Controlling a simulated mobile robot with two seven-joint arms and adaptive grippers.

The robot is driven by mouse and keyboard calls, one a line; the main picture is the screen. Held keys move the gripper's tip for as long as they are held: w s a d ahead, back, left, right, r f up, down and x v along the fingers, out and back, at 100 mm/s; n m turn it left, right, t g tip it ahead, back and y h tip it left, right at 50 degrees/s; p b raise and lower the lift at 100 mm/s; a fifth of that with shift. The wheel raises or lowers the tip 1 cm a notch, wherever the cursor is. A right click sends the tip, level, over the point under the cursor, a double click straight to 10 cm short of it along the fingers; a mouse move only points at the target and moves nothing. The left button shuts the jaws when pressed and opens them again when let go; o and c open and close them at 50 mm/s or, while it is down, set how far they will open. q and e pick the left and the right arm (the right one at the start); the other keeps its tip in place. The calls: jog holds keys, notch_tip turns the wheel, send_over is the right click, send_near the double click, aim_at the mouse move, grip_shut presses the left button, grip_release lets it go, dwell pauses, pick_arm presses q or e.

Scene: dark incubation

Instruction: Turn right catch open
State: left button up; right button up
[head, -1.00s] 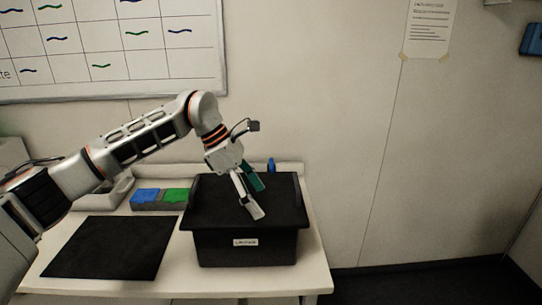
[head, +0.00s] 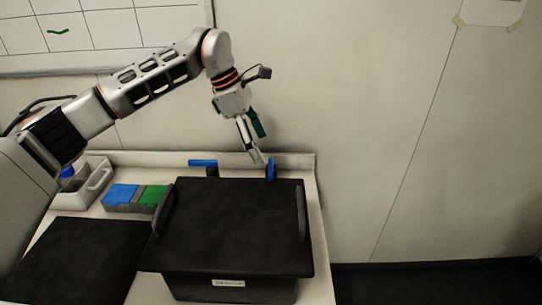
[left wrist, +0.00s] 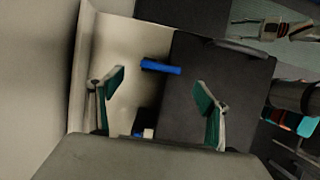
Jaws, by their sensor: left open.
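The right catch (head: 271,168) is a blue bar behind the back edge of a black lidded box (head: 228,262). It points from the wall toward the box, and in the left wrist view it is the blue bar (left wrist: 160,67) reaching the lid's edge. The left catch (head: 203,163) lies parallel to the wall. My left gripper (head: 260,148) is open and empty, pointing down just above and left of the right catch. In the left wrist view its teal fingertips (left wrist: 160,90) are apart below the bar. Parts of my other arm seem to show at that view's right.
A black mat (head: 75,262) lies left of the box. Blue and green blocks (head: 136,197) and a pale tray (head: 96,181) stand behind it. The box has raised dark handles on both sides. The wall is close behind the desk.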

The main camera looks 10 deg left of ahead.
aim_at(271, 166)
pick_arm(q)
jog(key=p+x, duration=0.1)
jog(key=x, duration=0.5)
jog(key=shift+d+f, duration=0.15)
jog(key=shift+f, duration=0.15)
jog(key=c, duration=1.1)
